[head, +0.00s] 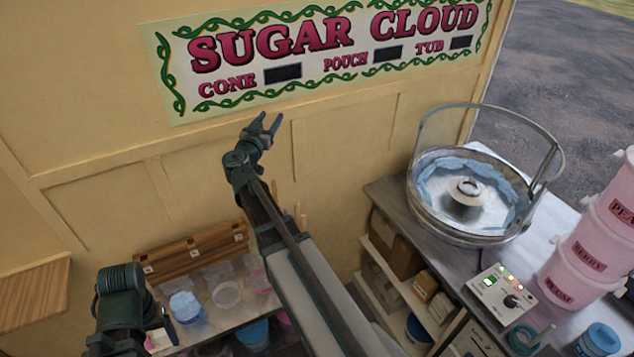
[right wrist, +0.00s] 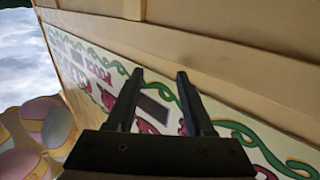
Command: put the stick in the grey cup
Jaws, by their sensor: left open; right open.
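My right gripper (head: 268,124) is raised in front of the cream wall, below the sign. Its jaws are open and empty; in the right wrist view its two fingers (right wrist: 159,80) stand apart with the sign behind them. My left gripper (head: 135,335) is low at the lower left in the head view, open, with its fingers only partly showing. A few thin pale wooden sticks (head: 299,216) stand upright just behind my right arm, their lower ends hidden by it. I cannot make out a grey cup in either view.
A low shelf bears clear tubs (head: 227,294), one with blue floss (head: 186,306), beside a wooden rack (head: 195,252). On the right counter are a metal floss bowl (head: 470,200), a control box (head: 502,296) and pink stacked tubs (head: 588,258). The sign (head: 320,50) hangs on the wall.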

